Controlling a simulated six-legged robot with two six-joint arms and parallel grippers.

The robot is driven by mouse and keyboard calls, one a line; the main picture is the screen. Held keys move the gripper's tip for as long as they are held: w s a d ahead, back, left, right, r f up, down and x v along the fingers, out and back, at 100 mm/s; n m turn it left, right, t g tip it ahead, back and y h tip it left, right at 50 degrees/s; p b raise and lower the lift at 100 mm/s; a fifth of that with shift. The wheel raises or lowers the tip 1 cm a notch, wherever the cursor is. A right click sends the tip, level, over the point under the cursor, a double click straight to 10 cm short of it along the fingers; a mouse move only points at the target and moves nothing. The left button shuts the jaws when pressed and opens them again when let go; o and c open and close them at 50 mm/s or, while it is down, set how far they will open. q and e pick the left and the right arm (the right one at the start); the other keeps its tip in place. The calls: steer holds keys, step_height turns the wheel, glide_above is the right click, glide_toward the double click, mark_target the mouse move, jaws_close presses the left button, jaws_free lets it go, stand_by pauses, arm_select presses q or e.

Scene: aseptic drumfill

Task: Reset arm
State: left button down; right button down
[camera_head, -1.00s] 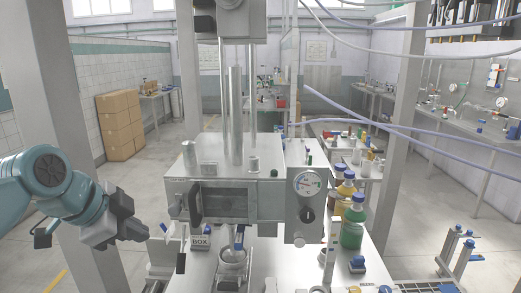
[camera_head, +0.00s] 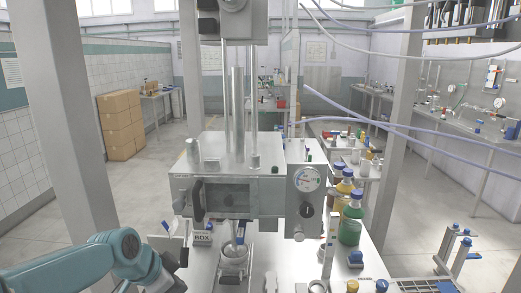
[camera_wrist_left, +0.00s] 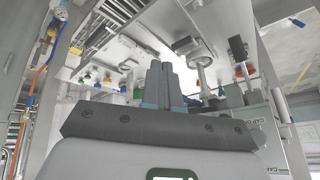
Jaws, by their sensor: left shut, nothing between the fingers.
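My left arm comes in at the lower left of the head view, with its left gripper (camera_head: 178,262) low beside the left front of the filling machine (camera_head: 238,188). In the left wrist view the two grey fingers of the left gripper (camera_wrist_left: 162,84) stand together, shut, with nothing between them. The gripper is partly cut off and small in the head view. My right gripper is not in view.
A green bottle (camera_head: 351,224) stands to the right. Brown cartons (camera_head: 121,125) are stacked at the back left. Open floor lies left of the machine.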

arm_select(q)
steer(key=s+d+f+n+g, duration=0.1)
steer(key=s+d+f+n, duration=0.3)
steer(key=f, duration=0.8)
steer(key=s+f+n+g, duration=0.25)
steer(key=s+f, duration=0.35)
steer(key=f, duration=0.7)
steer(key=s+d+f+n, duration=0.1)
steer(key=s+f+n, duration=0.2)
steer(key=s, duration=0.5)
steer(key=s+d+f+n+g, duration=0.1)
steer(key=s+f+n, duration=0.2)
steer(key=s, duration=0.6)
step_height(320, 180, down, 3)
steer(key=shift+d+r+h, duration=0.15)
steer(key=shift+d+h, duration=0.15)
steer(key=shift+d, duration=0.1)
steer(key=shift+w, duration=0.1)
steer(key=c, duration=1.8)
jaws_free()
